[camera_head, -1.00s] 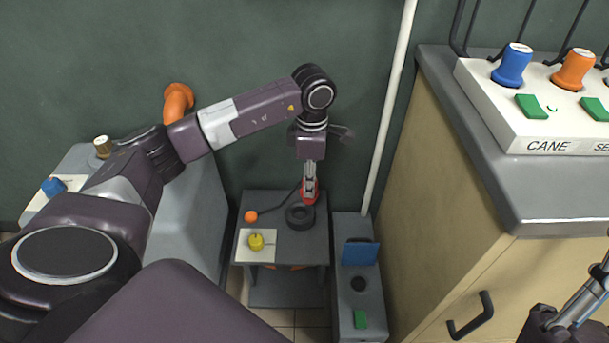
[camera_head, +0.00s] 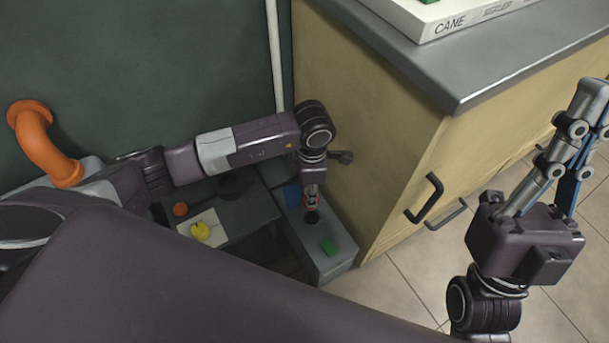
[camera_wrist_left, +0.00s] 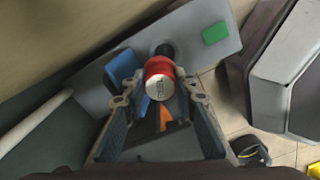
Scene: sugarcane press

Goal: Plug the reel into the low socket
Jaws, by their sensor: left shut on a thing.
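My left gripper (camera_head: 311,190) is shut on a red plug (camera_wrist_left: 158,78) with a pale round end, also just visible as red in the head view (camera_head: 310,202). The low socket is a dark round hole (camera_head: 311,217) in a low grey box (camera_head: 333,265). The plug is right by this hole; I cannot tell whether it touches it. In the wrist view the hole (camera_wrist_left: 164,50) shows just beyond the plug. The black ring-shaped reel (camera_head: 235,186) is partly hidden behind my left arm. My right gripper (camera_head: 590,110) is raised at the right, its opening unclear.
The box carries a blue flap (camera_head: 292,195) and a green block (camera_head: 328,247). A wooden cabinet (camera_head: 385,150) stands close on the right.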

